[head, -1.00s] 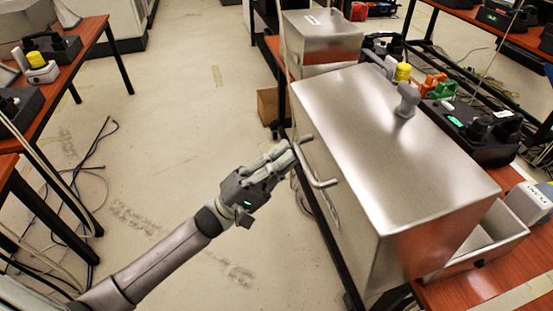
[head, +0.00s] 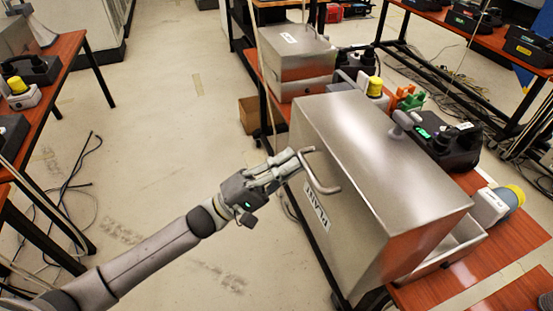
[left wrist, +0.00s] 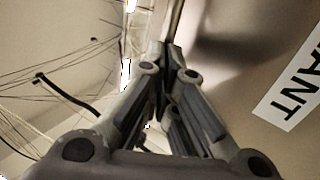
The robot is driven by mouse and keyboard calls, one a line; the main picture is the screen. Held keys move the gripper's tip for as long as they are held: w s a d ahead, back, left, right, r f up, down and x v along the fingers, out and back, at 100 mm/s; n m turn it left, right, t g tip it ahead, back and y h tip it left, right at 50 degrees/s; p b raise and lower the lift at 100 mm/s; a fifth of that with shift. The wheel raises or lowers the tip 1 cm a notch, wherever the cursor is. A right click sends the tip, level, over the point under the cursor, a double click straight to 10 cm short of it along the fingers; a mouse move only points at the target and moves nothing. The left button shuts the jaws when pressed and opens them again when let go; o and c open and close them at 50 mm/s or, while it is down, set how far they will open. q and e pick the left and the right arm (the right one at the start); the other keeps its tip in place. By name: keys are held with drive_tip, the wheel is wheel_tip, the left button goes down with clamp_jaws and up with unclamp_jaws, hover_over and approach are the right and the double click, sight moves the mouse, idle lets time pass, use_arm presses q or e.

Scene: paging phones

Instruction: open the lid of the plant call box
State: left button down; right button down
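The plant call box (head: 385,150) is a large brushed-steel box on the right table in the head view. Its front bears a PLANT label (head: 316,206), also partly seen in the left wrist view (left wrist: 292,92). A curved bar handle (head: 323,184) stands out from the front above the label. My left gripper (head: 296,158) is at the handle's far end. In the left wrist view its fingers (left wrist: 166,72) come together around the bar (left wrist: 174,22). An open-topped pale tray part (head: 455,246) shows below the steel cover's near right end, with a gap between. My right gripper is out of view.
A smaller steel box (head: 290,50) stands behind. A black phone (head: 452,145) and a grey device with a yellow cap (head: 496,203) sit behind the plant box. Cables (head: 70,190) lie on the floor at left. Open floor lies left of the box.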

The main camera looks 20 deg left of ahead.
sight(318, 140)
use_arm(q)
drive_tip(key=shift+g+y, duration=0.4)
drive_tip(key=shift+y, duration=0.1)
drive_tip(key=r+p, duration=0.1)
drive_tip(key=w+d+r+p, duration=0.1)
drive_tip(key=p, duration=0.1)
drive_tip(key=d+r+p, duration=0.1)
drive_tip(key=shift+w+d+r, duration=0.15)
drive_tip(key=shift+w+r, duration=0.1)
drive_tip(key=shift+w, duration=0.1)
drive_tip(key=shift+w+d+p, duration=0.2)
drive_tip(key=shift+d+p, duration=0.15)
drive_tip(key=shift+p, duration=0.25)
drive_tip(key=shift+f, duration=0.1)
